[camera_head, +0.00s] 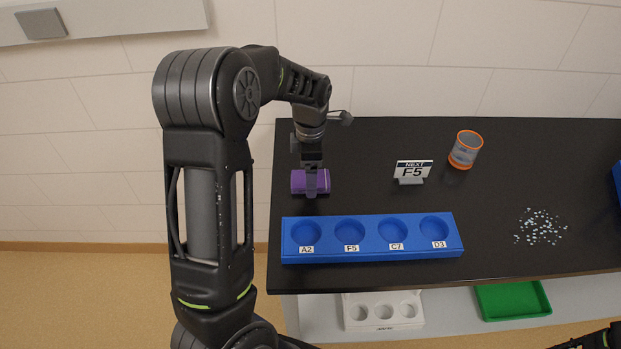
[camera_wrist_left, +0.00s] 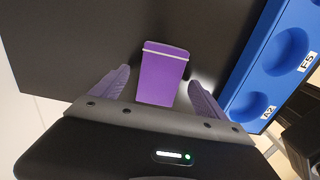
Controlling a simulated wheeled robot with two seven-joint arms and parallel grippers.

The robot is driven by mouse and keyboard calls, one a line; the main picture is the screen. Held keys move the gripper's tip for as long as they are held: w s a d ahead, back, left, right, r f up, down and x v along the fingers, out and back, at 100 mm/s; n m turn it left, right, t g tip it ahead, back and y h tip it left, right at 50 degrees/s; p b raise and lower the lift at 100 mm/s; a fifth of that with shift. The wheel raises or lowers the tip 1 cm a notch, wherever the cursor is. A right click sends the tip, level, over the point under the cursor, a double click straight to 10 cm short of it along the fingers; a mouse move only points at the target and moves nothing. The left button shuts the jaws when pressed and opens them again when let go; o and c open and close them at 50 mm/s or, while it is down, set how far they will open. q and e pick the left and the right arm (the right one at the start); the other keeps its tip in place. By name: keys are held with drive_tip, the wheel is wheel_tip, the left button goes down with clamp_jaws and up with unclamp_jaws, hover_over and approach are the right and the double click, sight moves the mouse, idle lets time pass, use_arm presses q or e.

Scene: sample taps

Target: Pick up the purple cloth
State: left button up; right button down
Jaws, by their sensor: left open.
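The purple cloth (camera_head: 322,184) is a small folded or rolled bundle on the black table, behind the left part of the blue rack. My left gripper (camera_head: 311,186) is over it, pointing down, and hides its middle in the head view. In the left wrist view the cloth (camera_wrist_left: 163,70) shows between the two spread fingers, with a pale band near its far end. There is a gap on each side, so the left gripper is open. I cannot tell the exact height of the fingertips over the table. My right gripper is not in view.
The blue rack (camera_head: 372,254) has round wells labelled A2, F5, C7 and D3. A sign reading NEXT F5 (camera_head: 412,171), an orange-rimmed jar (camera_head: 465,150) and scattered pale bits (camera_head: 540,227) lie to the right. A white holder (camera_head: 382,325) and green tray (camera_head: 512,300) are below the table's edge.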

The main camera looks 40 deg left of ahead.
use_arm(q)
drive_tip(key=shift+f, duration=0.55)
drive_tip(key=shift+c, duration=0.6)
drive_tip(key=c, duration=1.3)
